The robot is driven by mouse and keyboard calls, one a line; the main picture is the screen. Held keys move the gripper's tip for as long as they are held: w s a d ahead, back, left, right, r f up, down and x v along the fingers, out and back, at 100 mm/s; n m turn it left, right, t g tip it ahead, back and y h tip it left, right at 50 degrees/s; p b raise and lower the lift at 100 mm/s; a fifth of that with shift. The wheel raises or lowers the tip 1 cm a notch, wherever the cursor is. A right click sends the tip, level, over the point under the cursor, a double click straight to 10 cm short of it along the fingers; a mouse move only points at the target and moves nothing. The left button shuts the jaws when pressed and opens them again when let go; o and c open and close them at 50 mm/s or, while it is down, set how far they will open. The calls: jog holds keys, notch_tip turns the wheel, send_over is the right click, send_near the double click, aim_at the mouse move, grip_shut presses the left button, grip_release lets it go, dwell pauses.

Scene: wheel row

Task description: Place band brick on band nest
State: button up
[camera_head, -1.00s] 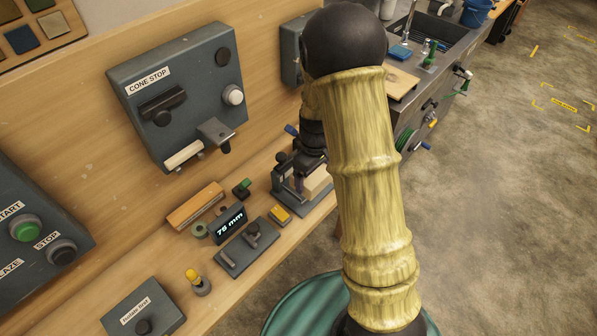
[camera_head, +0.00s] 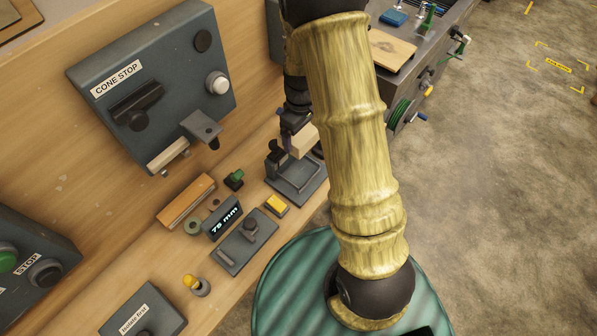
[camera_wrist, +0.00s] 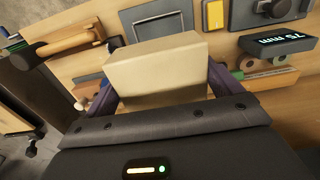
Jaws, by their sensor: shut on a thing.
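The band brick is a plain beige block (camera_head: 304,140). My gripper (camera_head: 291,126) is shut on it, partly hidden behind my arm in the head view. In the wrist view the brick (camera_wrist: 158,72) sits between the two dark fingers (camera_wrist: 164,88). The grey, rimmed fixture on the bench (camera_head: 298,186) looks like the band nest. The brick is over its back part in the head view, and its grey face also shows behind the brick in the wrist view (camera_wrist: 165,18). I cannot tell whether brick and fixture touch.
The CONE STOP box (camera_head: 150,85) is on the wall. A sink bench lies beyond.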

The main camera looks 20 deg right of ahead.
notch_tip(320, 180, down, 14)
jog(key=b, duration=1)
jog(key=shift+w+a+b, duration=0.1)
jog(key=shift+b, duration=0.25)
jog(key=shift+f+b, duration=1.5)
jog(key=shift+f, duration=0.45)
jog(key=shift+f, duration=0.2)
jog(key=o, duration=1)
jog(key=shift+r, duration=0.1)
notch_tip(320, 180, up, 12)
jog(key=shift+r, duration=0.1)
